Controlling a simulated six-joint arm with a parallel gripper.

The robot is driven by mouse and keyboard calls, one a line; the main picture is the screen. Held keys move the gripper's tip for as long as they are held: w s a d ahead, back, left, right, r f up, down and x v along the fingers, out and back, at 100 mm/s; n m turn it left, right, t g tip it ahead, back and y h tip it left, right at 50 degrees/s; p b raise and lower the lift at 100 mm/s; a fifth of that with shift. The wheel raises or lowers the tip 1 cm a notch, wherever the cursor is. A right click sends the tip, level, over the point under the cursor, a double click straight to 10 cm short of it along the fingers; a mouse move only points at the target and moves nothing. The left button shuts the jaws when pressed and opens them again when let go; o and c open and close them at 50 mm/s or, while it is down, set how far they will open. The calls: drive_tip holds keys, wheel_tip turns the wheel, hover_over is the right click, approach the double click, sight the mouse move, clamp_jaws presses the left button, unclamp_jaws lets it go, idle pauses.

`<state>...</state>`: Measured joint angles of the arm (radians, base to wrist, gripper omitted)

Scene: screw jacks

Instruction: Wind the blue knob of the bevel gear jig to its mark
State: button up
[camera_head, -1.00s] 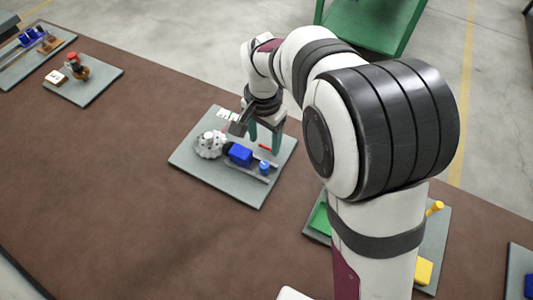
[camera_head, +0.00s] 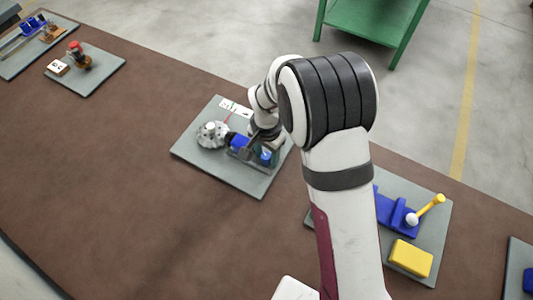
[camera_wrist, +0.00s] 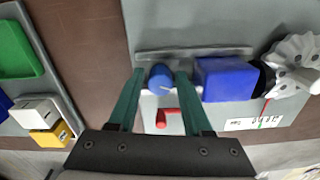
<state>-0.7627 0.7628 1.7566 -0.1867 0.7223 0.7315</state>
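The bevel gear jig sits on a grey plate (camera_head: 205,172). It has pale gears (camera_head: 211,133), a blue block (camera_head: 238,141) and a small blue knob (camera_head: 266,156). In the wrist view the knob (camera_wrist: 160,77) lies between the two green fingers of my gripper (camera_wrist: 159,76). The fingers are apart, with a narrow gap visible on each side of the knob. I cannot tell how deep they reach. The blue block (camera_wrist: 223,78) is just right of the right finger. A white label with a red pointer (camera_wrist: 266,116) lies by the gears.
A red part (camera_wrist: 164,118) lies close to the fingers. Another plate right of my arm carries a yellow block (camera_head: 411,258) and a yellow lever (camera_head: 430,206). A plate with a red-topped part (camera_head: 74,48) stands far left.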

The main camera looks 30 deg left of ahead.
clamp_jaws()
drive_tip(key=shift+n, duration=3)
drive_tip(key=shift+o, duration=1.6)
unclamp_jaws()
